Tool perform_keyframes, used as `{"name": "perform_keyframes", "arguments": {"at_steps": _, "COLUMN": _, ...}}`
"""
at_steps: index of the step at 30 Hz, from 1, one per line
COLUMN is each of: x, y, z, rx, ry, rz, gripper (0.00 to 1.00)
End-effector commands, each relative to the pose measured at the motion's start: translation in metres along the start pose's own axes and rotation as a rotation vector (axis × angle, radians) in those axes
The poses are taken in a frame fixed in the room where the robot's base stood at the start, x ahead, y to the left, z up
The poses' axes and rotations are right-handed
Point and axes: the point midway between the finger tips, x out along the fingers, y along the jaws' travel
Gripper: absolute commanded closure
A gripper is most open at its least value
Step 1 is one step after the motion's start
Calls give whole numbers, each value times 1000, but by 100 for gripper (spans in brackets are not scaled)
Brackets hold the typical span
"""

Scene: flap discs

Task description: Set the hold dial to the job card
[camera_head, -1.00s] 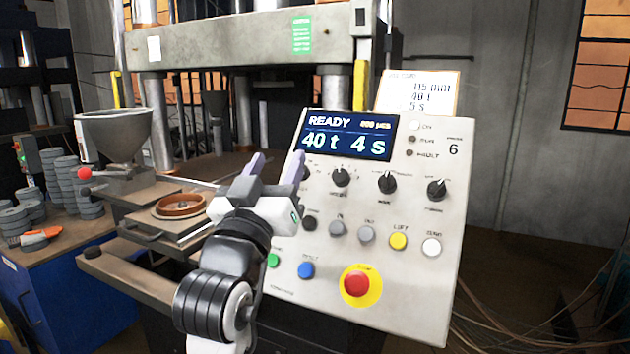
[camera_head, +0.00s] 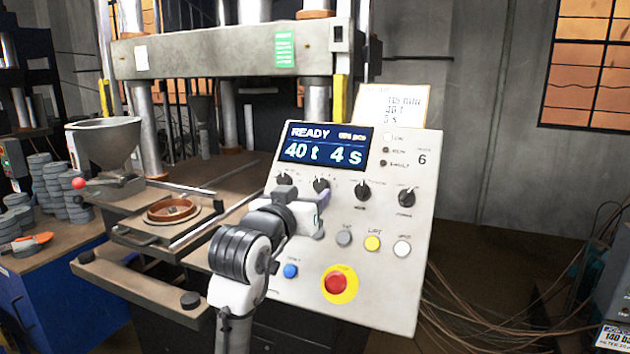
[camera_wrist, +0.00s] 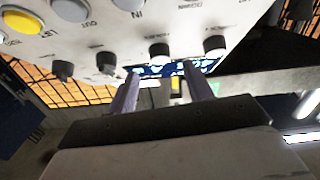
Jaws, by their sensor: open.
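The control panel (camera_head: 390,250) has a row of several black dials; their labels are too small to read. The leftmost dial (camera_head: 284,179), second dial (camera_head: 321,185), third dial (camera_head: 363,190) and rightmost dial (camera_head: 407,197) each show. The display (camera_head: 325,147) reads READY, 40 t, 4 s. The job card (camera_head: 390,106) behind the panel's top is blurred now; earlier its lines read 40 t and 5 s. My gripper (camera_wrist: 163,80) is open and empty. In the upside-down wrist view, the second dial (camera_wrist: 160,50) lies beyond the gap between its fingers, seemingly untouched.
Below the dials are a grey button (camera_head: 343,238), yellow button (camera_head: 372,243), white button (camera_head: 402,249), blue button (camera_head: 290,271) and red stop button (camera_head: 337,284). A hopper (camera_head: 104,142) and a round brown mould (camera_head: 172,211) stand left. Cables (camera_head: 490,310) lie at right.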

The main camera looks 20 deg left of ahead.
Motion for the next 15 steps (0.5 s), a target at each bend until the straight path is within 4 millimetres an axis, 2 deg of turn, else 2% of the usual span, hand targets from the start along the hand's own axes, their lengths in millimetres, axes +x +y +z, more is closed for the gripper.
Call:
{"name": "perform_keyframes", "arguments": {"at_steps": 1, "x": 10, "y": 0, "z": -3, "rx": -2, "ry": -3, "rz": 1, "gripper": 49}}
{"name": "perform_keyframes", "arguments": {"at_steps": 6, "x": 34, "y": 0, "z": -2, "rx": -1, "ry": -1, "rz": 1, "gripper": 49}}
{"name": "perform_keyframes", "arguments": {"at_steps": 15, "x": 47, "y": 0, "z": 0, "rx": 1, "ry": 1, "rz": 0, "gripper": 49}}
